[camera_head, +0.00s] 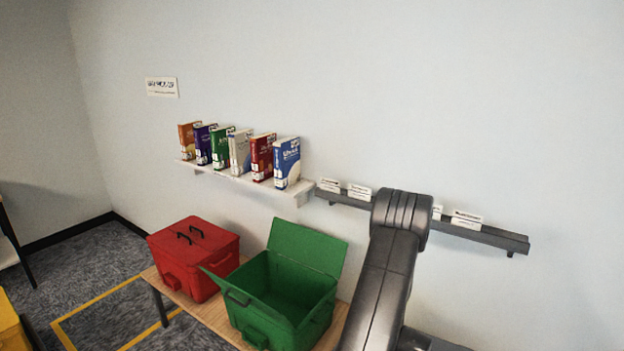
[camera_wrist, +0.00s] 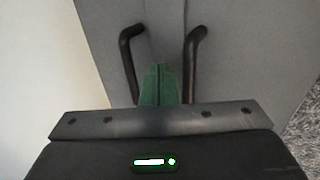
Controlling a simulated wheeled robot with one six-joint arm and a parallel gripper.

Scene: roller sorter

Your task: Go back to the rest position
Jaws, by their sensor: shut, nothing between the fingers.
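My gripper (camera_wrist: 160,82) shows in the wrist view as two green fingers pressed together, with nothing between them. It points at a plain grey surface. Two dark bent bars (camera_wrist: 131,60) (camera_wrist: 195,60) show on either side of the fingers; I cannot tell what they belong to. In the head view my grey arm rises at the lower right, in front of the wall rail, and my gripper does not show there.
A red box (camera_head: 170,259) with its lid shut and a green box (camera_head: 312,330) with its lid open stand on a wooden table (camera_head: 186,308). Several books stand on a white wall shelf (camera_head: 303,191). A dark rail (camera_head: 490,237) with labels runs to its right.

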